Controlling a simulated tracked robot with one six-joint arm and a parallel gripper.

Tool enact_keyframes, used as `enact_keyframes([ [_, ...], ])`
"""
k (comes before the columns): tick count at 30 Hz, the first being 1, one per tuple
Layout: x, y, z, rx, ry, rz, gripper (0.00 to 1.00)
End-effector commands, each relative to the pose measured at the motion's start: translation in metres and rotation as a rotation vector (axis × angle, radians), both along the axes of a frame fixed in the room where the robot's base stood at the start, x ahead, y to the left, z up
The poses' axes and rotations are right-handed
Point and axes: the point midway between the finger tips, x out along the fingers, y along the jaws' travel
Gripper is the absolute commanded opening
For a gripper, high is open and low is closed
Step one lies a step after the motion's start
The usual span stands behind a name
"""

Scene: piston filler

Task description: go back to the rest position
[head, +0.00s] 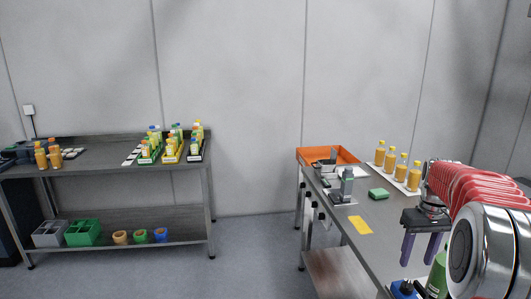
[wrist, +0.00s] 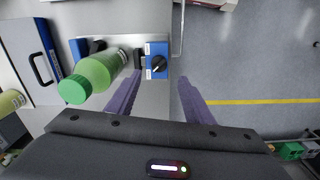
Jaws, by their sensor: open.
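My gripper (head: 420,248) hangs at the right in the head view, over the near part of the right-hand table, its two purple fingers apart. In the wrist view my gripper (wrist: 155,98) is open with nothing between its fingers. A green bottle (wrist: 97,75) with a green cap stands to the left of the fingers, apart from them. A blue switch box with a black knob (wrist: 157,65) lies beyond the fingertips. In the head view the green bottle (head: 437,277) is partly hidden behind my arm.
The right-hand table holds a row of orange bottles (head: 391,164), a green block (head: 379,193), a yellow card (head: 360,225) and an orange tray (head: 310,154). A left-hand table (head: 100,158) carries bottles in crates. Open floor (head: 250,250) lies between the tables.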

Motion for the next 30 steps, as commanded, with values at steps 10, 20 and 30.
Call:
enact_keyframes([
  [10, -0.041, 0.045, -0.001, -0.012, -0.035, -0.118, 0.47],
  [20, -0.089, 0.104, 0.012, -0.026, -0.103, -0.17, 0.47],
  [30, -0.14, 0.158, 0.021, -0.03, -0.182, -0.18, 0.47],
])
